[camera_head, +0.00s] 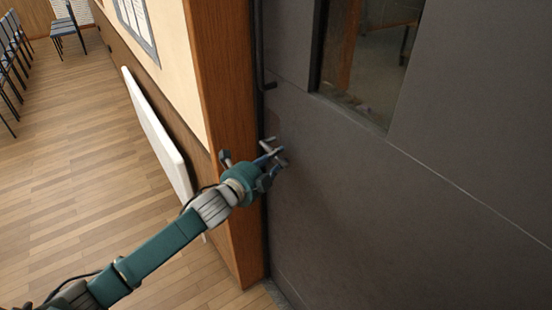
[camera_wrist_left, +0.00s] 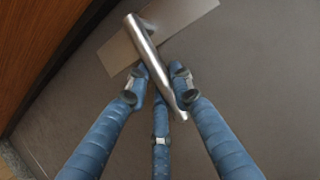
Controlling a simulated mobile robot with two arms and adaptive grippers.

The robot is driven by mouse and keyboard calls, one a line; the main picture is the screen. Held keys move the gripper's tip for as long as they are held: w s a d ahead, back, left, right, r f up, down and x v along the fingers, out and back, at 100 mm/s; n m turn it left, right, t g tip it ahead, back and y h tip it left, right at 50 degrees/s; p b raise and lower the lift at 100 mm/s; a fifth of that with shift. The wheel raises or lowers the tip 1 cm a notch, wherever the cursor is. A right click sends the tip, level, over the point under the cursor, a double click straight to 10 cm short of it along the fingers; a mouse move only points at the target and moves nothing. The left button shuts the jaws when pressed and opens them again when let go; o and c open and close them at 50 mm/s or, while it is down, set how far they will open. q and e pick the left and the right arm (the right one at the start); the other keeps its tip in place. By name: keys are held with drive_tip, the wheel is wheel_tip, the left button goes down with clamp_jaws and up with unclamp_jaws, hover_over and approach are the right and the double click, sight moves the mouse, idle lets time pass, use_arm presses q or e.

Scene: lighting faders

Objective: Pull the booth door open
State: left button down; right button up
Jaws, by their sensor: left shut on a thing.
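The booth door (camera_head: 350,210) is a dark grey panel with a window, filling the right of the head view. Its left edge lies along the wooden frame (camera_head: 228,110), and I see no clear opening there. My left gripper (camera_head: 270,160) is at the door's left edge. In the left wrist view, a silver bar handle (camera_wrist_left: 147,48) stands over a metal plate (camera_wrist_left: 185,14) on the door. The blue fingers of my left gripper (camera_wrist_left: 160,78) are shut on the handle's lower part. The head view mostly hides the handle behind the fingers. My right gripper is out of view.
A white board (camera_head: 156,135) leans against the wall left of the frame. The wooden floor (camera_head: 75,180) on the left is largely clear. Several chairs (camera_head: 62,28) stand at the far left. The window (camera_head: 370,50) shows a dim room.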

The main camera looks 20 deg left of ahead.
sight(281, 155)
use_arm(q)
drive_tip(key=shift+f+b, duration=0.45)
drive_tip(key=shift+b, duration=0.2)
drive_tip(key=shift+w+a+f+m+t+b, duration=0.25)
drive_tip(key=shift+f+m+t+b, duration=0.35)
drive_tip(key=shift+m+b, duration=0.95)
drive_tip(key=shift+w+a+f+m+t+b, duration=0.15)
drive_tip(key=shift+a+f+m+t+b, duration=0.3)
drive_tip(key=shift+b, duration=2.05)
drive_tip(key=shift+w+a+f+m+t+b, duration=0.15)
drive_tip(key=shift+f+m+t+b, duration=0.5)
drive_tip(key=shift+m+b, duration=1)
drive_tip(key=shift+w+d+n+b, duration=0.1)
drive_tip(key=shift+n+b, duration=0.2)
drive_tip(key=shift+n, duration=0.05)
